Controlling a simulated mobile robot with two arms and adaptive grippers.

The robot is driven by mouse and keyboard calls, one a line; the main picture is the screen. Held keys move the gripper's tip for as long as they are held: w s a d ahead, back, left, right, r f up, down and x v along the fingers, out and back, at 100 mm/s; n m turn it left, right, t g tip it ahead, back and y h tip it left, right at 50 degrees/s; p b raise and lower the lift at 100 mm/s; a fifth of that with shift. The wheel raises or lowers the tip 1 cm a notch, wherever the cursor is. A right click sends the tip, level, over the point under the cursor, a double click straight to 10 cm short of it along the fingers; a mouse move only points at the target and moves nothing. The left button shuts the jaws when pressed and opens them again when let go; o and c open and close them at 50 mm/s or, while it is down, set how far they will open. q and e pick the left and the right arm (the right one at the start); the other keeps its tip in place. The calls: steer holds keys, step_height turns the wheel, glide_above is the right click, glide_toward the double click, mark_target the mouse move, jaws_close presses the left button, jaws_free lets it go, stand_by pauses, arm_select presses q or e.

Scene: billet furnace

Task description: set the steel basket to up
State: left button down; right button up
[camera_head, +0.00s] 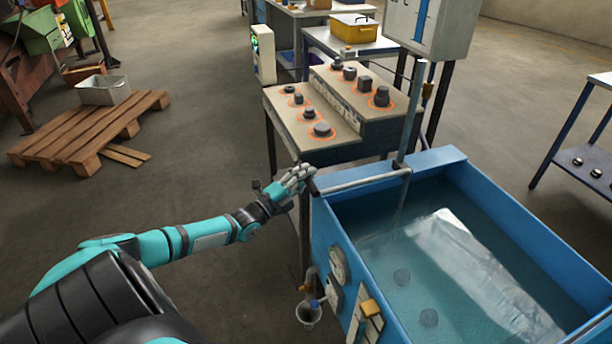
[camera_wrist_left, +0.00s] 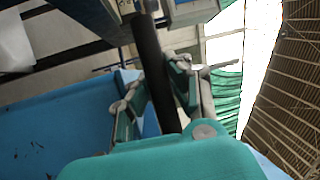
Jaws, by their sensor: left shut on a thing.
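The blue water tank (camera_head: 322,238) stands at the right in the head view. A grey bar (camera_head: 365,181) crosses its far left corner, joined to an upright post (camera_head: 413,110). The bar has a dark handle end (camera_head: 315,187) at the tank's left rim. My left gripper (camera_head: 300,178) is shut on this handle. In the left wrist view, the dark handle (camera_wrist_left: 153,72) runs between the two fingers of the left gripper (camera_wrist_left: 158,95). I cannot clearly make out the steel basket under the water and its bright reflection. My right gripper is not in view.
A stepped bench (camera_head: 330,150) with several dark metal parts stands behind the tank. A pallet (camera_head: 85,135) with a grey bin (camera_head: 103,90) lies far left. The floor between is clear.

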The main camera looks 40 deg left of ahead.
arm_select(q)
step_height(320, 180, up, 24)
steer(key=p, duration=2.1)
steer(key=shift+w+a+f, duration=0.1)
steer(key=shift+w, duration=0.05)
steer(key=c, duration=1.2)
jaws_free()
steer(key=shift+s, duration=0.2)
steer(key=shift+o, duration=0.2)
steer(key=shift+f, duration=0.1)
steer(key=shift+f, duration=0.1)
steer(key=s+f, duration=0.2)
steer(key=s, duration=0.9)
steer(key=shift+s+a, duration=0.4)
steer(key=shift+f, duration=0.1)
